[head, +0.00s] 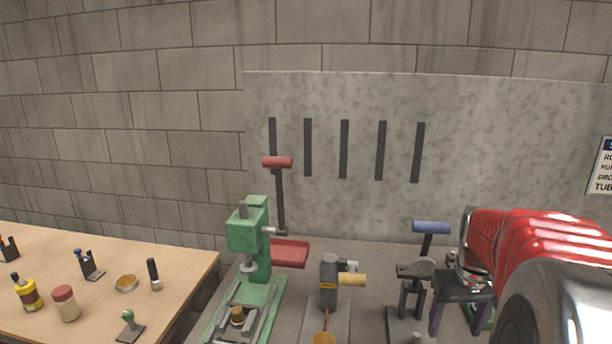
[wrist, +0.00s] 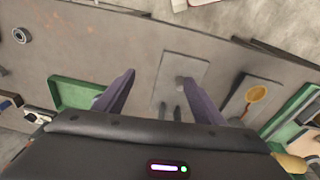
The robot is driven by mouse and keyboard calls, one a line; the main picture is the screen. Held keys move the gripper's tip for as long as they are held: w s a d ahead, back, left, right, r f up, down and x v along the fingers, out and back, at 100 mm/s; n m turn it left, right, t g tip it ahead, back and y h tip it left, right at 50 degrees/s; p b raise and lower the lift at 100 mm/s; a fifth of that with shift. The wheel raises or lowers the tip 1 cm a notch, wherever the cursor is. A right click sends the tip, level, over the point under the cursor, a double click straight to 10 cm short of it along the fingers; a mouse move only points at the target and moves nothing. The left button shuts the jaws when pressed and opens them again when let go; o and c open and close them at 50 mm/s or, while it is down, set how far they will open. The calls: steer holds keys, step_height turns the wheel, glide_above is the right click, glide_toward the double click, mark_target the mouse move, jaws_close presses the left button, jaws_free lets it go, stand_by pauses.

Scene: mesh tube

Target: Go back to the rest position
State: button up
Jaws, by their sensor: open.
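My gripper (head: 460,325) hangs at the right of the head view, with its two purple fingers pointing down and apart. In the wrist view my gripper (wrist: 158,80) is open, and nothing is held between the fingers. A grey bench surface (wrist: 225,60) lies beyond the fingertips. A small dark tool with a blue handle (head: 431,227) stands just left of my gripper in the head view. Part of the bench behind my arm is hidden.
A green press (head: 250,235) stands on the bench at centre, with a grey tool with a yellow handle (head: 330,280) to its right. A wooden table (head: 185,262) with bottles and small tools is at left. A concrete panel (head: 460,150) rises behind the bench.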

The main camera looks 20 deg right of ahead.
steer(key=s+a+r+n+t, duration=0.2)
steer(key=s+a, duration=0.1)
steer(key=a, duration=1.2)
steer(key=s+a+r+n+t+y, duration=0.1)
steer(key=s+a+r+n+t, duration=0.1)
steer(key=a, duration=1.3)
steer(key=shift+s+a, duration=0.4)
steer(key=shift+s, duration=0.1)
